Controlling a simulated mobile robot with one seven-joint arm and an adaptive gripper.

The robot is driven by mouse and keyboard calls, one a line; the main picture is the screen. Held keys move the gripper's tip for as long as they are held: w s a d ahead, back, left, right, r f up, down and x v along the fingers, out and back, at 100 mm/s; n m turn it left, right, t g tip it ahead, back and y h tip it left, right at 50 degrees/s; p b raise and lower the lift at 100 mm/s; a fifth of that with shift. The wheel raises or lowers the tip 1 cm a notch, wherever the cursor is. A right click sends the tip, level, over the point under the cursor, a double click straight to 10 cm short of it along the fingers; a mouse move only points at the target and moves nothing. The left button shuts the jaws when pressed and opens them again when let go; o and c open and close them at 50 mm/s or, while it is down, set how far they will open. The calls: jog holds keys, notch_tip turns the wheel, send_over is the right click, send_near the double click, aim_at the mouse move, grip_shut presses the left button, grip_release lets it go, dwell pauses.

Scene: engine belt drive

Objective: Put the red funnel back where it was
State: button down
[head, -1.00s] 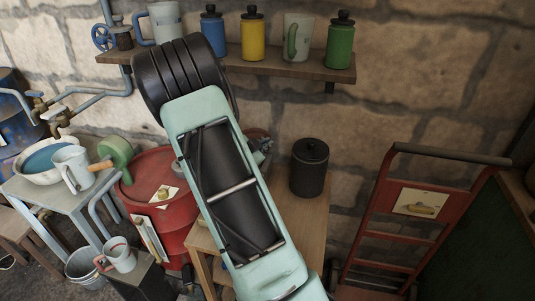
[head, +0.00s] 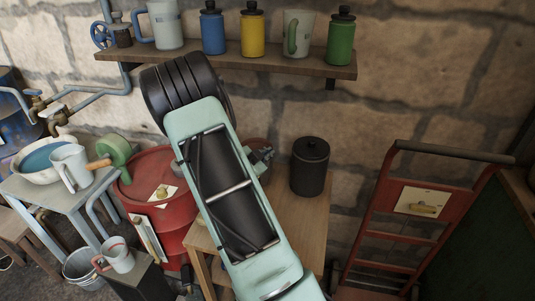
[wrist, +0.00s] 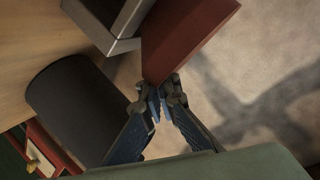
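The red funnel (wrist: 190,35) shows in the wrist view as a dark red body that narrows toward my fingertips. My gripper (wrist: 160,93) has its blue-padded fingers drawn close together at the funnel's narrow end and looks shut on it. In the head view my gripper (head: 262,157) is partly hidden behind my arm, above the wooden table. A reddish patch of the funnel (head: 256,143) shows beside it. A grey metal square-edged thing (wrist: 122,42) is right beside the funnel in the wrist view; I cannot tell whether they touch.
A black lidded canister (head: 310,166) stands on the wooden table (head: 308,222), and shows close by in the wrist view (wrist: 70,105). A wall shelf (head: 280,64) holds mugs and bottles. A red drum (head: 165,210) stands left, a red hand truck (head: 380,225) right.

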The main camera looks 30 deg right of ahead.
jog(key=c, duration=2.6)
grip_release()
jog(key=shift+c, duration=0.2)
jog(key=o, duration=0.5)
jog(key=shift+r, duration=0.1)
jog(key=shift+r+p, duration=0.7)
jog(key=shift+p, duration=0.2)
jog(key=v, duration=1.2)
jog(key=shift+f, duration=0.15)
